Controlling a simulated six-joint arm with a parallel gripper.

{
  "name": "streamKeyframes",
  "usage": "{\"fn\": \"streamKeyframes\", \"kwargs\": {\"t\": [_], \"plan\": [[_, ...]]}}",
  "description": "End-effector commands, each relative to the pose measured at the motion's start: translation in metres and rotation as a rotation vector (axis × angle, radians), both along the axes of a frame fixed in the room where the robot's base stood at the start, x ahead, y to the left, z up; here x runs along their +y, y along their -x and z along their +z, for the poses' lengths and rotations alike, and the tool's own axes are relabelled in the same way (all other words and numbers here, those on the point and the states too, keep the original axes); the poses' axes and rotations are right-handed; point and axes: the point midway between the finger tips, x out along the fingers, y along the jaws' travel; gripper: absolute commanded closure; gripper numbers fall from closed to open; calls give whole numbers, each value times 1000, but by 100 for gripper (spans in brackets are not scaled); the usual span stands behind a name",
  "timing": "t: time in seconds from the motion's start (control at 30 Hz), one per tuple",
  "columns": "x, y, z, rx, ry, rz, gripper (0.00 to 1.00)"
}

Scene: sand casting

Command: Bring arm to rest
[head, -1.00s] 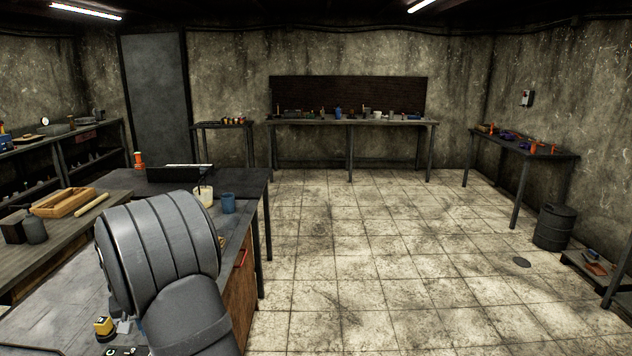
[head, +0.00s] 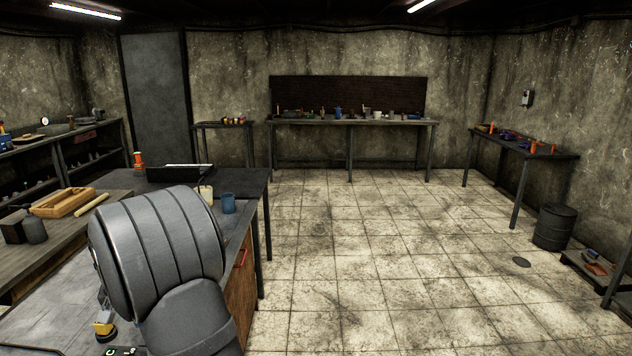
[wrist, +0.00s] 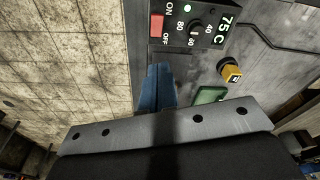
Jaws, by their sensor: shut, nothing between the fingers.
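My arm shows in the head view as a thick grey ribbed link at the lower left, over the workbench (head: 165,180). In the wrist view my gripper (wrist: 157,70) appears as blue tapered fingers, together and empty, beyond a grey plate with holes. Past the fingers is a black control box (wrist: 195,25) with a red switch, a dial and a "75 C" readout.
A wooden frame (head: 68,202) lies on the left table. The tiled floor (head: 360,250) to the right is clear, with a dark barrel (head: 555,227) by the wall.

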Motion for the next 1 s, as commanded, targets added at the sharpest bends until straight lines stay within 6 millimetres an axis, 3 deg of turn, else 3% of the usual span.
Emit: {"fn": "streamKeyframes", "kwargs": {"t": [0.5, 1.0], "plan": [[-1, 23, 51, 1, 1, -308, 100], [-2, 26, 56, 1, 2, -347, 100]]}}
